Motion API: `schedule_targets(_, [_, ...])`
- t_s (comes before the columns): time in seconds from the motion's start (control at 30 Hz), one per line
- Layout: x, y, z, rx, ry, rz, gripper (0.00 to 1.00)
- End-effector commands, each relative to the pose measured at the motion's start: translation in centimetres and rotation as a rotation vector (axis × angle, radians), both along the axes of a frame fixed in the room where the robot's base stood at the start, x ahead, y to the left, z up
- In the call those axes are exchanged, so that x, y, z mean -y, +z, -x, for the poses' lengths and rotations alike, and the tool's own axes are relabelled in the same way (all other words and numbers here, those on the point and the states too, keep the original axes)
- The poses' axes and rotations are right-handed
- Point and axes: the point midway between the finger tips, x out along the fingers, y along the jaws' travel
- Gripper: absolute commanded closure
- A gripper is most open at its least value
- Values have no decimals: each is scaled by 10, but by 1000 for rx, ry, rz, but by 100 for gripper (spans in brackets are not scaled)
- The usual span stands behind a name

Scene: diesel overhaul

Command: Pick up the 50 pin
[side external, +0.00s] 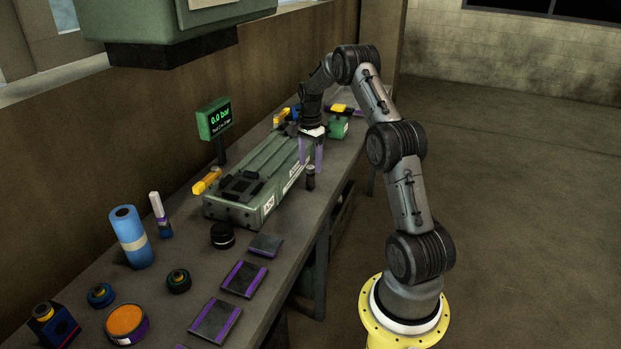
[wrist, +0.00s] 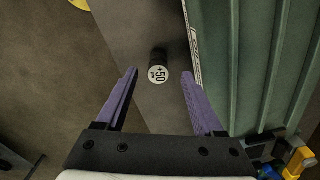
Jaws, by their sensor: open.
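The 50 pin (wrist: 158,74) is a small dark cylinder with a pale round top marked "+50". In the wrist view it stands upright on the bench, ahead of my gripper (wrist: 160,85) and between the lines of its two purple fingers. In the side view the pin (side external: 310,180) stands near the bench's front edge, beside the green engine block (side external: 265,178). My gripper (side external: 312,165) points down just above it, open and empty. Whether the fingertips reach down beside the pin's top cannot be told.
The engine block's side runs close to the pin on the right in the wrist view. The bench edge (wrist: 120,60) drops to the floor on the left. Purple-striped pads (side external: 244,279), a blue roll (side external: 131,238) and an orange-topped tin (side external: 126,322) lie at the bench's near end.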

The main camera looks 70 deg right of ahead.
Motion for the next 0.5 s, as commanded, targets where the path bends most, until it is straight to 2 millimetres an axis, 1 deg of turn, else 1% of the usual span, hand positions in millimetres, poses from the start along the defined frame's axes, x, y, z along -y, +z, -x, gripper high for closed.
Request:
schedule_targets(0.03, [-1, -9, 2, -3, 0, -3, 31])
schedule_targets(0.1, [-2, -20, 3, -4, 0, -5, 31])
schedule_targets(0.2, [-2, -33, 2, -2, 0, -3, 31])
schedule_targets(0.33, [-2, -41, 2, -1, 0, -1, 31])
schedule_targets(0.5, [-1, -43, 2, 0, 0, -1, 31])
